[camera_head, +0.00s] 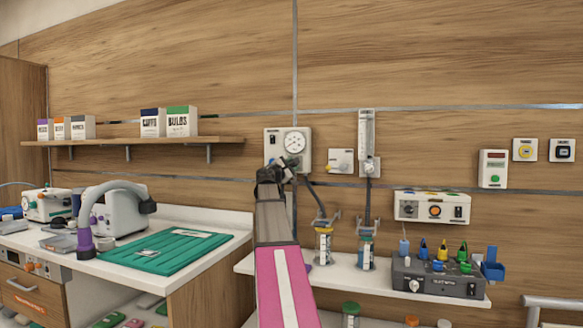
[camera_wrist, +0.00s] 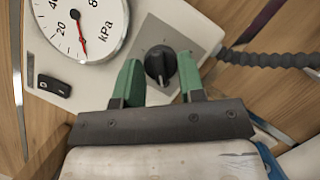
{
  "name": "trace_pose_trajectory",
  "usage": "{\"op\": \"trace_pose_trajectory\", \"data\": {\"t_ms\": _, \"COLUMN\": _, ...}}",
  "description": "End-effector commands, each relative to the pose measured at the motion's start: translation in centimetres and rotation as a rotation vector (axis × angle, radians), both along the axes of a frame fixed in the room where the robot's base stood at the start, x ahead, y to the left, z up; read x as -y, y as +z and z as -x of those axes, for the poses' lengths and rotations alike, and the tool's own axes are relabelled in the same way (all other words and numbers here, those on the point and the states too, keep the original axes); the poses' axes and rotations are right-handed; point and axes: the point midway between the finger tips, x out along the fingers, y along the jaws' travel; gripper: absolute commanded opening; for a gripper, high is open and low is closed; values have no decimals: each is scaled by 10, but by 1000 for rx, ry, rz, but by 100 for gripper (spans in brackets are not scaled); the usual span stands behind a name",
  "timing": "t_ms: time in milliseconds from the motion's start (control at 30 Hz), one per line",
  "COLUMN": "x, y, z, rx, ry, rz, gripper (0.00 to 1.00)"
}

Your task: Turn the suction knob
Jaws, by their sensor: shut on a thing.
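The suction unit (camera_head: 273,135) is a pale wall panel with a round kPa gauge (camera_head: 295,142). In the wrist view the gauge (camera_wrist: 78,22) shows large, its red needle pointing down, past the 20 mark towards the low end. The suction knob (camera_wrist: 158,62) is black and round with a raised grip bar, on a grey plate beside the gauge. My gripper (camera_wrist: 160,68) has its green fingers on either side of the knob and is shut on it. In the head view my gripper (camera_head: 280,170) is at the panel's lower edge and hides the knob.
A black rocker switch (camera_wrist: 53,86) sits below the gauge. A corrugated dark hose (camera_wrist: 270,59) runs right from the panel. A shelf (camera_head: 385,283) below carries jars and a grey box (camera_head: 437,278). A counter (camera_head: 215,240) with a green mat stands left.

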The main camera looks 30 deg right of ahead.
Motion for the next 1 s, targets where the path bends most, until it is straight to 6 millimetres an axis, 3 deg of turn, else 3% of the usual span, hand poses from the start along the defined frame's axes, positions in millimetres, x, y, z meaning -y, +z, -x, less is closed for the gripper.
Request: {"op": "trace_pose_trajectory", "data": {"t_ms": 1000, "x": -1, "y": 6, "z": -1, "rx": 692, "ry": 0, "rz": -592, "gripper": 13}}
